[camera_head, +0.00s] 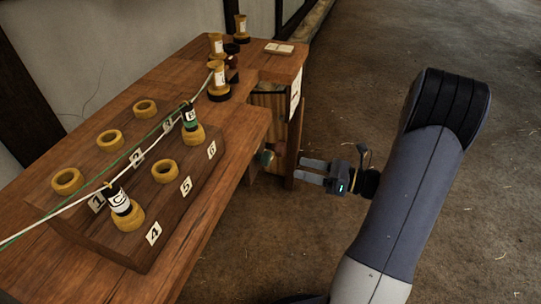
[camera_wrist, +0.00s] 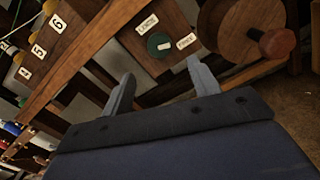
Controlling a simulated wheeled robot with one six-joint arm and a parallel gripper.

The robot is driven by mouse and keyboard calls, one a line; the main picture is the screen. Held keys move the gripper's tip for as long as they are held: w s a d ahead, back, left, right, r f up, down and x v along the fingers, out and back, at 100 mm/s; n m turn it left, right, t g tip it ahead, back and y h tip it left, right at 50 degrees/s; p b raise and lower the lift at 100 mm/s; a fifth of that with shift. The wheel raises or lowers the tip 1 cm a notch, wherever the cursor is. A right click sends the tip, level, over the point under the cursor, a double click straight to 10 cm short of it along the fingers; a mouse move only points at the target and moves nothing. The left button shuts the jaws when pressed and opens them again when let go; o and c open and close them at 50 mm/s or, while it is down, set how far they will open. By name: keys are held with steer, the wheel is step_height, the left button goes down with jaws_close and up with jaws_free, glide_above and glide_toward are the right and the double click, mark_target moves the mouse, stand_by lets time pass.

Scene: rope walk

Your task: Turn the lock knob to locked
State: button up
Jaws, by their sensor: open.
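The lock knob is a small round green knob (camera_wrist: 157,43) with a pale mark on its face, set on a brown wooden panel. Two white label plates (camera_wrist: 147,25) sit beside it, one above and one to its right; their words are too small to read surely. In the head view the green knob (camera_head: 265,157) shows at the bench's side. My gripper (camera_head: 301,169) is open and empty, a short way to the right of the knob and pointing at it. In the wrist view the two fingers (camera_wrist: 160,70) stand apart just below the knob, not touching it.
A wooden wheel (camera_wrist: 235,30) with a reddish-brown handle (camera_wrist: 277,43) is right of the knob. The bench (camera_head: 190,250) carries a numbered rack (camera_head: 110,237) with yellow rings, labelled bobbins and stretched strands. A bench leg (camera_head: 293,150) stands close to my fingers. The floor at right is clear.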

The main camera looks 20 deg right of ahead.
mark_target(270, 160)
steer(key=b+x, duration=0.1)
steer(key=x, duration=0.8)
steer(key=shift+w+a, duration=0.15)
steer(key=shift+a, duration=0.05)
steer(key=c, duration=1)
